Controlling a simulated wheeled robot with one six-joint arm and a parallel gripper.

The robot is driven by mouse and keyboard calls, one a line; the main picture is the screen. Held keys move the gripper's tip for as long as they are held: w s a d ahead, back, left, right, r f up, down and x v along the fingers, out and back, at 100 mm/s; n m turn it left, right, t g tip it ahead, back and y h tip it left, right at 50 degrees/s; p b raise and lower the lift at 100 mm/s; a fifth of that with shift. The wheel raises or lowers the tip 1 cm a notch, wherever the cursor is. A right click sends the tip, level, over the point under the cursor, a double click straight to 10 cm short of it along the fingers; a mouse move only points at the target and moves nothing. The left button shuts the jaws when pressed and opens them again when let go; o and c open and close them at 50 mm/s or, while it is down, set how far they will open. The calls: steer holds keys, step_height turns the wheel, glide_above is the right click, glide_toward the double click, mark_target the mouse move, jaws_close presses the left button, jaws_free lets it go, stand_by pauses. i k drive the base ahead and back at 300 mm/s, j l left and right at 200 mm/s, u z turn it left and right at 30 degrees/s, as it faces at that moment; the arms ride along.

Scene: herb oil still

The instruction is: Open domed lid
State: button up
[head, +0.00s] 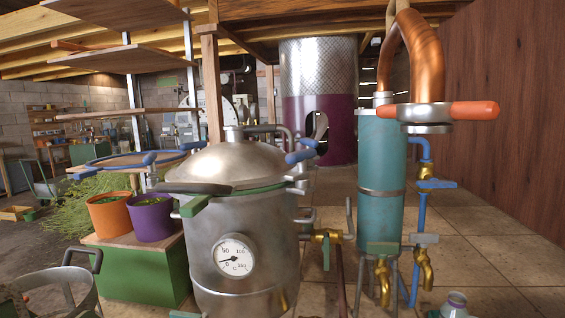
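The domed lid (228,163) is steel and sits closed on top of the large steel still pot (208,250). A dark handle (195,188) sticks out at the lid's front left edge, just above a green clamp (195,206) on the rim. A blue lever (300,156) is at the lid's right side. A round dial gauge (234,256) is on the pot's front. My gripper is not in view.
A teal condenser (381,165) with a copper pipe (421,55) and an orange-handled clamp (474,110) stands at the right. Orange (109,214) and purple (151,217) buckets stand on a green crate (135,275) at the left. Tiled floor (480,262) at the right is mostly clear.

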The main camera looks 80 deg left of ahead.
mark_target(237, 164)
steer(key=k+l+u, duration=0.1)
steer(key=u, duration=2.1)
steer(key=k+j, duration=0.15)
steer(key=j, duration=0.2)
steer(key=k+j, duration=0.2)
steer(key=j, duration=0.1)
